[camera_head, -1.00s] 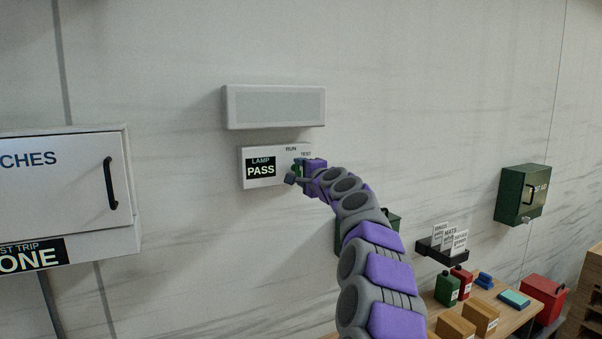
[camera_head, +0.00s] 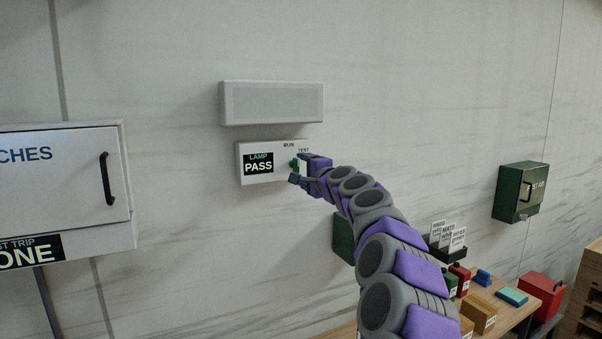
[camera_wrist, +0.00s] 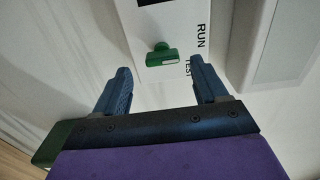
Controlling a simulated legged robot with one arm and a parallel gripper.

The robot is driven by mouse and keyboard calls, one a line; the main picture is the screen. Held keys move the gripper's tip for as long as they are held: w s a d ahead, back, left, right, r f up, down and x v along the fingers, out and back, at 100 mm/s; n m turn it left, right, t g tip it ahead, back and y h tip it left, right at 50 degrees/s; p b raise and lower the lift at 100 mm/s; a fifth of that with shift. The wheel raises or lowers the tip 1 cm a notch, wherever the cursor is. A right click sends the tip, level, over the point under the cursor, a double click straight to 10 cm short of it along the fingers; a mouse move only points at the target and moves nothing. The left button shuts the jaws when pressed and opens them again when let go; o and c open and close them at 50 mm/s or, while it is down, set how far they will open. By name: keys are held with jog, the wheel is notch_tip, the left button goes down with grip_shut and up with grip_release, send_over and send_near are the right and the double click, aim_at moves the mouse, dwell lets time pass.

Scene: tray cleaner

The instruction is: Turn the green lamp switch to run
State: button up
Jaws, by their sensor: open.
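The green lamp switch (camera_wrist: 160,55) is a small knob with a bar handle on the white lamp panel (camera_head: 247,178). It also shows in the head view (camera_head: 294,164), partly beside my gripper. RUN and TEST are printed next to it, and the panel display reads LAMP PASS. In the wrist view the handle lies across the picture; which mark it points to is hard to tell. My gripper (camera_wrist: 162,90) is open and empty. Its two blue fingers stand apart, with the switch ahead of them and between their lines. I see no contact with the switch in the wrist view.
A grey lamp box (camera_head: 272,103) is fixed just above the panel. A white cabinet (camera_head: 70,175) hangs at left. A green box (camera_head: 343,238) sits behind my arm. A table (camera_head: 507,318) with boxes is at lower right. The wall around the panel is mostly bare.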

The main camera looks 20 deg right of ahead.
jog(key=s+b, duration=0.1)
jog(key=s, duration=1.2)
jog(key=shift+s+d+f, duration=0.15)
jog(key=shift+s+d, duration=0.05)
jog(key=shift+d, duration=0.15)
